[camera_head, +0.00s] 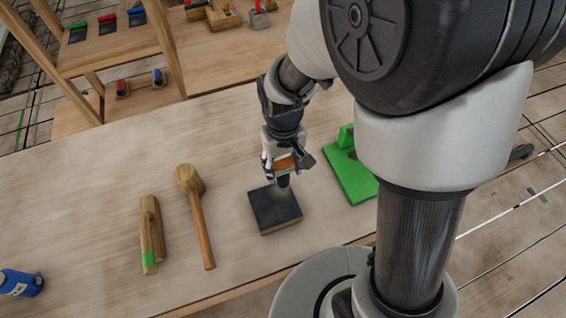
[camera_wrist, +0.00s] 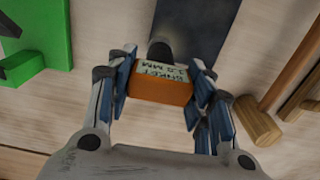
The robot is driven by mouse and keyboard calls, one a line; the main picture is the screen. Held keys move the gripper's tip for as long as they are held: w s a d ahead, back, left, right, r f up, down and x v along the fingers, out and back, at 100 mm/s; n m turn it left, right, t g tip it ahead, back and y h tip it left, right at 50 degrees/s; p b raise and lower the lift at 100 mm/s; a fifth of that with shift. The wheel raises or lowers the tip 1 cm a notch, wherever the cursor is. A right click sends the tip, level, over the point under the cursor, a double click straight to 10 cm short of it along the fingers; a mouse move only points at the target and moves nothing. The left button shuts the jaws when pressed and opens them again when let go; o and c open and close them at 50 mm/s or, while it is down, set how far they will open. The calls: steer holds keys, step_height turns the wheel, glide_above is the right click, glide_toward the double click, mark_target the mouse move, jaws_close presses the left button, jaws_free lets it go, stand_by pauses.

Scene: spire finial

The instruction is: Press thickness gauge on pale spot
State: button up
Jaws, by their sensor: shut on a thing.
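An orange thickness gauge (camera_wrist: 160,90) with a pale display face and a dark round probe (camera_wrist: 160,52) is between the fingers in the wrist view. My gripper (camera_head: 284,163) is shut on the gauge, which also shows as an orange patch in the head view (camera_head: 285,162). The probe points down over a dark square plate (camera_head: 268,212) with wooden edges, lying on the bench. The probe tip is at the plate's upper right part, near a faint pale spot (camera_head: 289,193). I cannot tell whether the tip touches. The dark plate also shows in the wrist view (camera_wrist: 212,25).
A wooden mallet (camera_head: 200,215) and a wooden tool with a green band (camera_head: 151,235) lie left of the plate. A green fixture (camera_head: 350,172) stands right of it. A blue bottle (camera_head: 20,283) lies far left. A wooden rack (camera_head: 110,50) stands behind.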

steer(key=o, duration=1.2)
steer(key=shift+o, duration=0.2)
